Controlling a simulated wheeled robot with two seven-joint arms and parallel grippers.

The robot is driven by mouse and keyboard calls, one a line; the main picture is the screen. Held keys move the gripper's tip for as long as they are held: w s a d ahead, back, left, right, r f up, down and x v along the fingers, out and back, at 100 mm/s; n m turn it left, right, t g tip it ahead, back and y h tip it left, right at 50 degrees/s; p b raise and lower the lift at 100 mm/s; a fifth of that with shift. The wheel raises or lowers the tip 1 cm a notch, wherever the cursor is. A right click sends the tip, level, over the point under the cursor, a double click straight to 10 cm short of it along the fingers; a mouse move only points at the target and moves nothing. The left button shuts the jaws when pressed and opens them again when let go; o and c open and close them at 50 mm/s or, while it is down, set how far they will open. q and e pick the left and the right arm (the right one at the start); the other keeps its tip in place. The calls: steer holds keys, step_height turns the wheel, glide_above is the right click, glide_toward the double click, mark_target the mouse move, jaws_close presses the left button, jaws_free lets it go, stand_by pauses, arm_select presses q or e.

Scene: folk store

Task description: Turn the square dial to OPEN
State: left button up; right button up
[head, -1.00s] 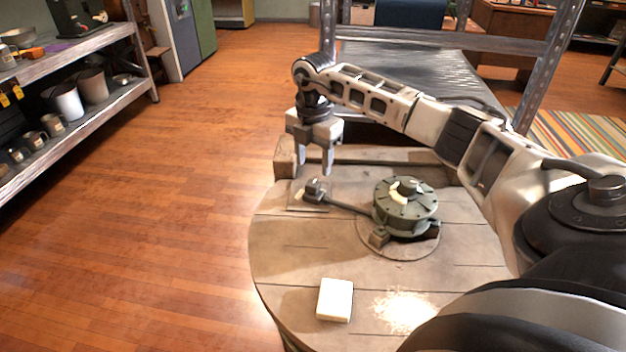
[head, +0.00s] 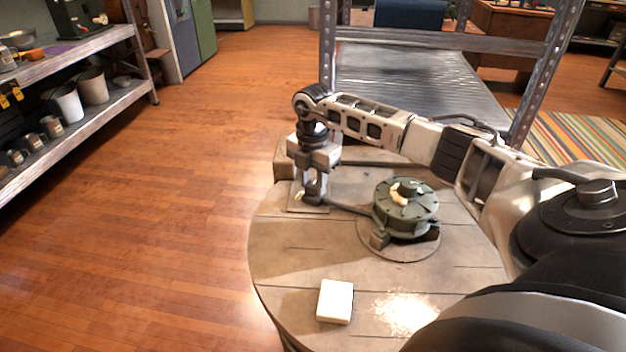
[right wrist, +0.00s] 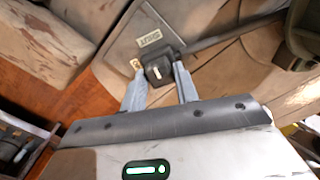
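The square dial is a small dark block on a flat square plate (head: 296,207) at the far left of the round wooden top. In the right wrist view the dial (right wrist: 158,70) shows a short pale mark on its top, and the plate (right wrist: 128,48) carries a small label (right wrist: 149,39) too blurred to read. My right gripper (head: 315,196) points straight down over the dial and mostly hides it in the head view. In the wrist view its fingers (right wrist: 160,82) stand close against two opposite sides of the dial. My left gripper is not in view.
A dark bar joins the plate to a round green valve-like device (head: 405,208) on the wooden top (head: 285,250). A white block (head: 335,301) and pale shavings (head: 404,312) lie nearer me. A metal shelf (head: 420,80) stands behind; open floor lies left.

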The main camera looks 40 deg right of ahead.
mark_target(313, 184)
steer(key=shift+n, duration=0.5)
steer(key=n+p, duration=0.1)
steer(key=n, duration=0.1)
steer(key=shift+r+n, duration=0.1)
steer(key=shift+n, duration=0.3)
steer(key=n, duration=0.5)
steer(key=shift+p, duration=0.3)
steer(key=n, duration=0.5)
steer(key=shift+n, duration=2)
steer(key=o, duration=1)
step_height(313, 184, up, 16)
steer(key=shift+f, duration=0.1)
